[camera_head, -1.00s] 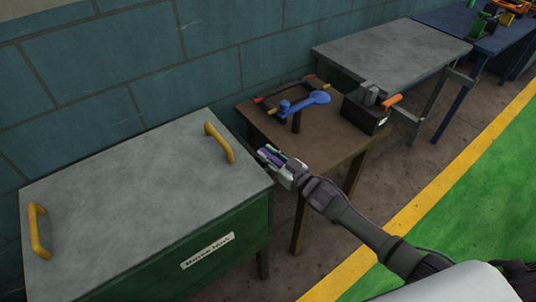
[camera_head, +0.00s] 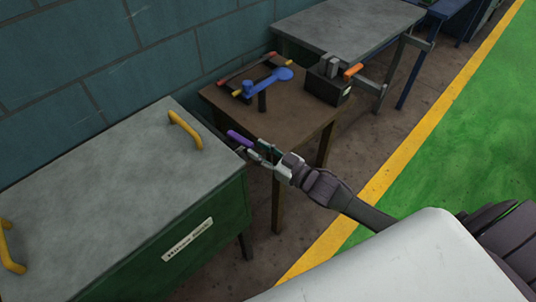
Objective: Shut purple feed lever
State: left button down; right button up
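The purple feed lever (camera_head: 240,139) shows as a short purple bar beside the near left edge of the brown table, close to the corner of the grey-topped green chest. My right gripper (camera_head: 257,150) is just to the right of the lever, its fingers pointing left towards it. The two fingers appear apart, with nothing clearly held between them. Whether a fingertip touches the lever is too small to tell. The lever's mount is hidden. My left gripper is not in view.
The green chest (camera_head: 100,185) with yellow handles (camera_head: 185,130) stands at left. The brown table (camera_head: 290,122) carries a blue crank (camera_head: 264,84) and a black box with an orange handle (camera_head: 328,82). A grey table (camera_head: 350,25) stands behind. Green floor (camera_head: 450,140) is clear at right.

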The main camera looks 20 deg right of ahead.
aim_at(240, 141)
jog(key=shift+v, duration=1.6)
jog(key=shift+a+f, duration=0.1)
jog(key=shift+a, duration=0.05)
jog(key=c, duration=0.4)
jog(key=s+a+f+n+h, duration=0.1)
jog(key=n, duration=0.1)
jog(key=s+a+n+h, duration=0.1)
jog(key=n, duration=0.1)
jog(key=s+a+f+n, duration=0.1)
jog(key=n, duration=0.2)
jog(key=shift+f+t+h, duration=0.3)
jog(key=shift+f+h, duration=0.05)
jog(key=shift+h, duration=0.05)
grip_shut()
jog(key=w+a+r+n, duration=0.1)
jog(key=w+n, duration=0.1)
jog(key=w+a+n, duration=0.1)
jog(key=w+n, duration=0.2)
jog(key=w+r+n+t+h, duration=0.1)
jog(key=w+n, duration=0.2)
jog(key=shift+a+r, duration=0.4)
